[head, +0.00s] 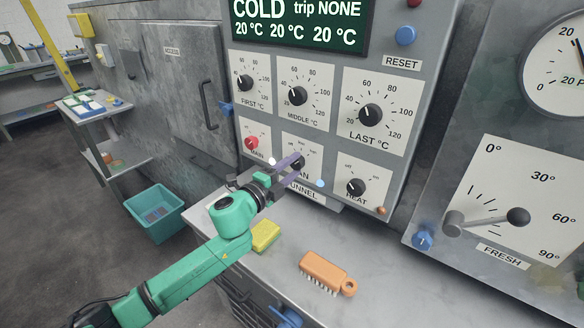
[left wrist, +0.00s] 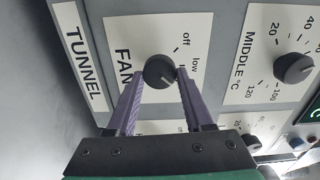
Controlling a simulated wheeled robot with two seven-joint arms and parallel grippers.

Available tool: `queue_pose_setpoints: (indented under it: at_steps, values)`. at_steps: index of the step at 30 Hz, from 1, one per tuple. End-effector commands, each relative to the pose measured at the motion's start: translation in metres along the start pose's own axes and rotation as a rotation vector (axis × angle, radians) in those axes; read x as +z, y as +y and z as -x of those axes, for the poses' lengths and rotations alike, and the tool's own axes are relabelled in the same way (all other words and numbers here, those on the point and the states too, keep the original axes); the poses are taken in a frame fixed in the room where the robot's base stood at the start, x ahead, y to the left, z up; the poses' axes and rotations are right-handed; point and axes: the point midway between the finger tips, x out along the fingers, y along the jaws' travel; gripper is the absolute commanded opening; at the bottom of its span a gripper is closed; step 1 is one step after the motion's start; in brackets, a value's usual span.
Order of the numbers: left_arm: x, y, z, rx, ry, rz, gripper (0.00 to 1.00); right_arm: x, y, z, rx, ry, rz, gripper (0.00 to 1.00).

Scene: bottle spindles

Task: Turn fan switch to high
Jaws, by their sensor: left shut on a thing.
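The fan switch is a round black knob (head: 298,163) on a white plate in the lower row of the grey panel, labelled off, low and high. It shows closer in the left wrist view (left wrist: 159,71), beside the FAN lettering, with "off" and "low" readable. My left gripper (head: 294,165) reaches up to it from the lower left. Its two purple fingers are closed on the knob's sides, as the left wrist view (left wrist: 158,78) shows. The knob's exact pointing is hard to tell, and the gripper covers part of the plate. My right gripper is not in view.
A red main knob (head: 252,142) and a black heat knob (head: 355,187) flank the fan switch. Three temperature dials sit above. An orange brush (head: 327,273) and a yellow sponge (head: 265,235) lie on the grey counter below. A fresh-air lever (head: 518,216) stands right.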

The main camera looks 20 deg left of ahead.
Motion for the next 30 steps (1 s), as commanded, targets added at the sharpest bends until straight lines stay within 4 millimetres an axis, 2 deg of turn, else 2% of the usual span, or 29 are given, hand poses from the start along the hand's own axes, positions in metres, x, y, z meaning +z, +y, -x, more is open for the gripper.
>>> queue_pose_setpoints:
  at_steps: [8, 20, 21, 22, 23, 30]
  values:
    - [-0.0001, 0.0005, -0.0001, 0.000, 0.000, -0.063, 0.00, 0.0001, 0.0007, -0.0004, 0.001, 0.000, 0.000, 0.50]
    - [-0.0001, 0.0005, 0.0000, 0.000, 0.000, -0.069, 0.00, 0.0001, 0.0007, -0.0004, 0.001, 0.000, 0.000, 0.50]
    - [-0.0001, 0.0005, 0.0000, 0.000, 0.000, -0.069, 0.63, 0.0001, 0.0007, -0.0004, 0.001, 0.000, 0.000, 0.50]
    - [-0.0001, 0.0005, 0.0000, 0.000, 0.000, -0.069, 0.74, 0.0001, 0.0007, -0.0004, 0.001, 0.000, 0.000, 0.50]
    - [-0.0001, 0.0005, 0.0000, 0.000, 0.000, -0.069, 0.81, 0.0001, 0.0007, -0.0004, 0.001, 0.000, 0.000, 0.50]
    - [0.0000, 0.0004, 0.0000, 0.000, 0.000, -0.067, 0.81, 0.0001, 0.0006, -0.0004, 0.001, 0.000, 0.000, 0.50]
